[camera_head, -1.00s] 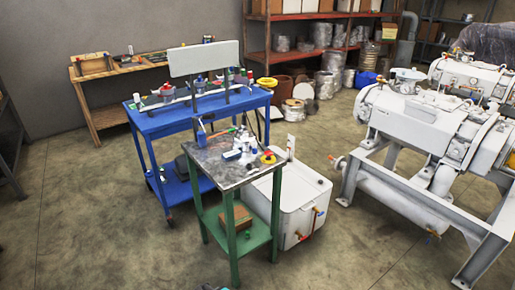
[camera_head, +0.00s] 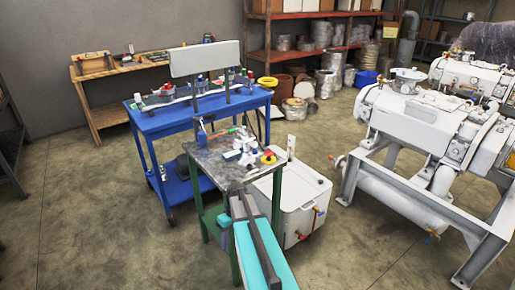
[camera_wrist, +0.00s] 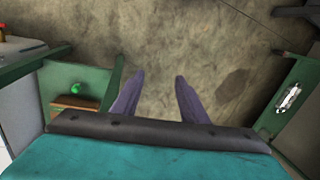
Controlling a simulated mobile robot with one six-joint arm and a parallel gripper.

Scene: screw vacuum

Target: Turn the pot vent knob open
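No pot vent knob can be told apart for certain. A white tank (camera_head: 290,196) stands on the floor behind the green table, with a small orange-red fitting (camera_head: 316,210) on its side. A red and yellow knob-like part (camera_head: 268,157) sits at the right of the green table's top. My gripper (camera_wrist: 160,76) shows two purple fingers in the wrist view, spread apart with nothing between them and bare floor beyond. In the head view my turquoise and dark arm rises from the bottom edge in front of the green table; the fingertips cannot be made out there.
The green table (camera_head: 209,166) carries small white and blue items. In the wrist view its green frame (camera_wrist: 98,76) and a round green part (camera_wrist: 77,90) are close by. A blue cart (camera_head: 160,122) stands behind, white machinery (camera_head: 405,117) at right. Floor (camera_head: 90,220) at left is clear.

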